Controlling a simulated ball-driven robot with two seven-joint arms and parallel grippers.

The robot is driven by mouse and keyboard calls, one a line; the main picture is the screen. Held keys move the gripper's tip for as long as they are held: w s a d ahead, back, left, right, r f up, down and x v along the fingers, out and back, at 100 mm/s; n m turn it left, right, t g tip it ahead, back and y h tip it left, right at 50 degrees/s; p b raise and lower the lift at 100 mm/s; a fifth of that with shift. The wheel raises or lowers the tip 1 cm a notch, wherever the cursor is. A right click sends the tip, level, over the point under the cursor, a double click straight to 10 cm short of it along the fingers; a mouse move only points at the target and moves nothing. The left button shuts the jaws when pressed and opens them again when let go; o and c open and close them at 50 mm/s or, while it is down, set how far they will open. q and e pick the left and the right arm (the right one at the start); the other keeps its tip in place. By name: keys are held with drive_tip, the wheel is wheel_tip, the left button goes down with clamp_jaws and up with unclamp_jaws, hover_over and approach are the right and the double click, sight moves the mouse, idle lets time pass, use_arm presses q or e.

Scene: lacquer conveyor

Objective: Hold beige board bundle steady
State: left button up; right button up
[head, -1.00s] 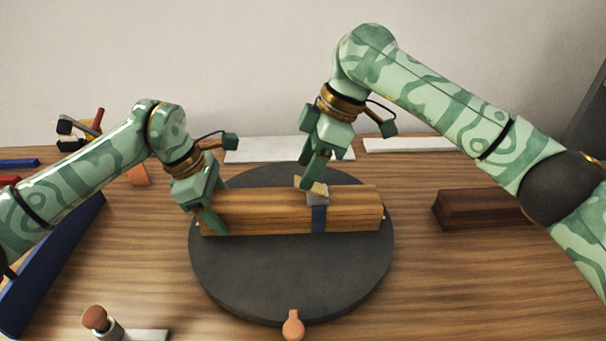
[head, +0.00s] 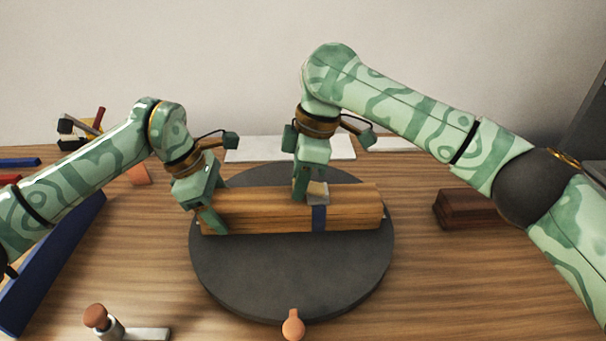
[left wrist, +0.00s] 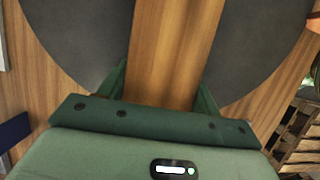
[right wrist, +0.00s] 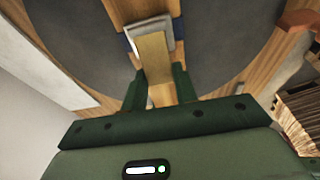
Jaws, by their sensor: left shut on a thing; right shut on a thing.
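The beige board bundle (head: 265,212) lies level across a round dark turntable (head: 290,280). A blue strap (head: 319,218) goes around it right of its middle, with a grey buckle (head: 318,188) on top. My left gripper (head: 214,212) is shut on the bundle's left end; the left wrist view shows a finger on each side of the bundle (left wrist: 175,45). My right gripper (head: 300,193) is at the buckle, pointing down. In the right wrist view its fingers close around a flat yellowish tab (right wrist: 153,58) that extends from the buckle. The tab is hidden in the head view.
A dark brown block (head: 465,208) lies right of the turntable. An orange knob (head: 293,325) stands at its front edge. A blue rail (head: 50,265) is at left. A metal tool with a brown knob (head: 97,318) lies front left. Pale flat strips (head: 255,150) lie behind.

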drive_tip(key=shift+a+f+h, duration=0.2)
drive_tip(key=shift+f+h, duration=0.2)
drive_tip(key=shift+h, duration=0.7)
drive_tip(key=o, duration=1)
drive_tip(key=r, duration=1.2)
drive_tip(key=shift+w+d, duration=0.1)
drive_tip(key=shift+d, duration=0.1)
drive_tip(key=shift+f, duration=0.1)
